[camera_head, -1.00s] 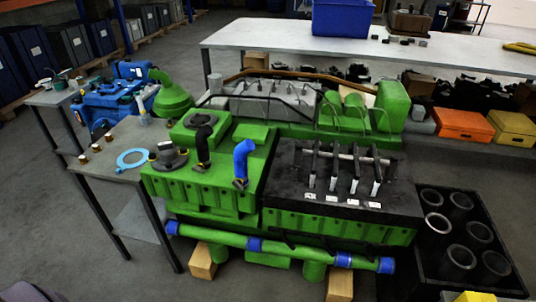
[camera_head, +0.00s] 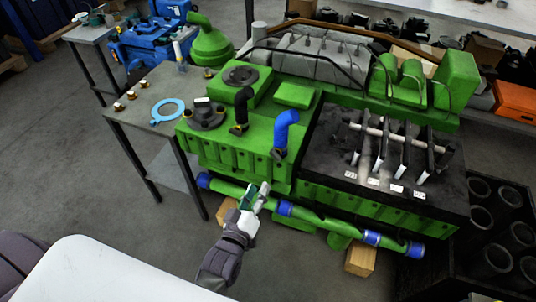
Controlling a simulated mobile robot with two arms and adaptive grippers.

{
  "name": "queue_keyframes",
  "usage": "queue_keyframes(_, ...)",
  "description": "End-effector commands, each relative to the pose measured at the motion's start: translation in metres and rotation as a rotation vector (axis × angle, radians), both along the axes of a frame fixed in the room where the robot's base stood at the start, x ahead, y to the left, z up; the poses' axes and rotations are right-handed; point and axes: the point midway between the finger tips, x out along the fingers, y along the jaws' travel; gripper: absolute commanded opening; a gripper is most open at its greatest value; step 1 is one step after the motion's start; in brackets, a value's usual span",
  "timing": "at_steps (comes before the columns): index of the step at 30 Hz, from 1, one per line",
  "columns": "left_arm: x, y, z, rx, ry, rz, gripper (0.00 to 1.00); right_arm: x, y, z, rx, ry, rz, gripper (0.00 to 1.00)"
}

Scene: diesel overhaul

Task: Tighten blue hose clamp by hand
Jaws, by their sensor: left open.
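The blue hose (camera_head: 284,128) is a bent pipe standing on the green engine block (camera_head: 235,148). A dark clamp with a yellow part (camera_head: 278,154) sits around its lower end; its screw is too small to make out. My left gripper (camera_head: 256,193) is open and empty. It shows below and left of the blue hose, in front of the engine's front side, and overlaps the green pipe in the picture. It is clearly apart from the clamp. My right gripper is not in view.
A black hose (camera_head: 242,108) stands left of the blue one. A green pipe with blue collars (camera_head: 325,224) runs along the engine's front. A side table (camera_head: 145,95) with a light-blue ring (camera_head: 168,110) stands left. Black cylinders fill a crate at right. Floor at left is clear.

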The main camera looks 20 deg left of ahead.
Motion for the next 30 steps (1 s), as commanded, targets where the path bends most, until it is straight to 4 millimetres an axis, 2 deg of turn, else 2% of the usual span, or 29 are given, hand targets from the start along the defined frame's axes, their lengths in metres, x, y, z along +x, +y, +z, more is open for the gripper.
queue_keyframes(6, 0.046, -0.002, 0.003, 0.000, -0.003, 0.000, 0.41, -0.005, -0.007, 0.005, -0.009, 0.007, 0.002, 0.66)
queue_keyframes(15, 0.103, -0.004, 0.001, 0.001, 0.001, -0.001, 0.41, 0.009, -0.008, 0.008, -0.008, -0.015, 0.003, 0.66)
queue_keyframes(21, 0.122, -0.004, 0.000, 0.001, 0.002, 0.000, 0.41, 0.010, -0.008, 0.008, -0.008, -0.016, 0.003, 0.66)
queue_keyframes(30, 0.125, -0.004, -0.001, 0.001, 0.003, -0.001, 0.41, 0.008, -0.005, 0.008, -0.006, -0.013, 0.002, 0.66)
